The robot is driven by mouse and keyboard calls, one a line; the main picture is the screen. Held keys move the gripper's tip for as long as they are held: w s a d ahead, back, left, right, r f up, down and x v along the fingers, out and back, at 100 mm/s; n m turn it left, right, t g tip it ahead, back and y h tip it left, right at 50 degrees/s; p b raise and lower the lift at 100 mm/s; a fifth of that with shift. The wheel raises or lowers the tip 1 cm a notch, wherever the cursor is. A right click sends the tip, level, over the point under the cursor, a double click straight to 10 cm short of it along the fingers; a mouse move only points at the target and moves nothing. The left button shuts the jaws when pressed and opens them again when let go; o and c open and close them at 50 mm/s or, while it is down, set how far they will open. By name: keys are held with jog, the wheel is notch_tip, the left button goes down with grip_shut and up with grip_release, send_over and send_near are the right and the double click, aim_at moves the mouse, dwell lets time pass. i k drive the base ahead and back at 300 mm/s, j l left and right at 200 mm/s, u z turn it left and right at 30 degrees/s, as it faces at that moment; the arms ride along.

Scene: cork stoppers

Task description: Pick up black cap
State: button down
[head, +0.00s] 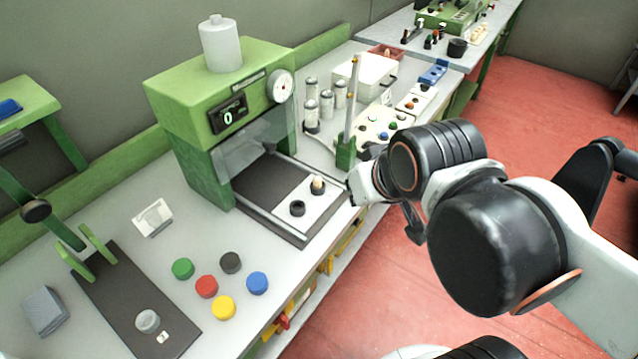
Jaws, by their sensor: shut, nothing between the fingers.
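The black cap (231,263) is a small dark round cap lying on the pale bench top in the head view. It sits in a loose group with a green cap (183,268), a red cap (206,286), a yellow cap (223,307) and a blue cap (257,283). My gripper (413,232) is at the right, by the front edge of the bench, well apart from the black cap. It is shut and empty. My arm partly hides it.
A green press (225,115) with a dark bed stands behind the caps. A white plate (308,199) on that bed carries a dark ring and a cork-topped dark piece. A dark fixture (130,305) lies left of the caps. Bare bench surrounds the caps.

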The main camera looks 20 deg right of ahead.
aim_at(230, 262)
jog(key=j+u, duration=0.25)
jog(key=j, duration=0.45)
jog(key=k+j+u, duration=0.1)
jog(key=j+u, duration=0.2)
jog(key=j, duration=0.4)
